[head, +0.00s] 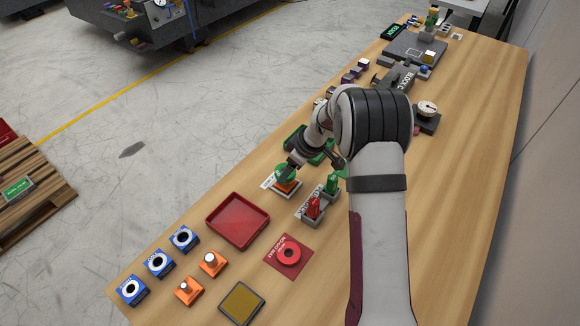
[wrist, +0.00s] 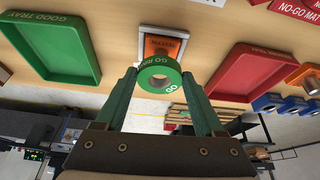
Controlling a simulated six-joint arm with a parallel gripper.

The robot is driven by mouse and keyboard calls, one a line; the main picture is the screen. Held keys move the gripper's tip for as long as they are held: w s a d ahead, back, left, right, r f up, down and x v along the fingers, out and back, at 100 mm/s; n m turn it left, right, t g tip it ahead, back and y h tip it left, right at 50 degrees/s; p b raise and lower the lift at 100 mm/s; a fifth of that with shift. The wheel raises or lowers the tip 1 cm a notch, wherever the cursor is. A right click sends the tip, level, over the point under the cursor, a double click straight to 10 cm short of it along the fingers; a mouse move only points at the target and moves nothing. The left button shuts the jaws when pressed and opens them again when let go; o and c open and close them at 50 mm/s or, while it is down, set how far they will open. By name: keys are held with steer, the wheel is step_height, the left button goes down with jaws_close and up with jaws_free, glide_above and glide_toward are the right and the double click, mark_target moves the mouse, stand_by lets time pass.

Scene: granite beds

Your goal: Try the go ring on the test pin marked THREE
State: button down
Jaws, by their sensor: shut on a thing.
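My gripper (head: 285,166) is shut on the green go ring (head: 287,173). In the wrist view, my gripper (wrist: 159,77) has a finger on each side of the green go ring (wrist: 157,82), whose lettering and centre hole show. An orange test-pin block (head: 288,187) sits on a pale labelled plate right by the ring. In the wrist view the orange block (wrist: 170,47) is partly hidden behind the ring. Its number cannot be read, and I cannot tell whether the ring is around its pin or above it.
A red tray (head: 210,222), a no-go mat (head: 272,264) with a red ring (head: 289,252), and two other orange pin blocks (head: 188,291) (head: 212,263) lie nearer. Blue blocks (head: 158,264) line the left edge. A green tray (wrist: 65,62) is on the other side.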

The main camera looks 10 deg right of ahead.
mark_target(293, 174)
steer(key=shift+f, duration=1.85)
stand_by(1.1)
steer(key=shift+r, duration=0.1)
steer(key=shift+r, duration=3.4)
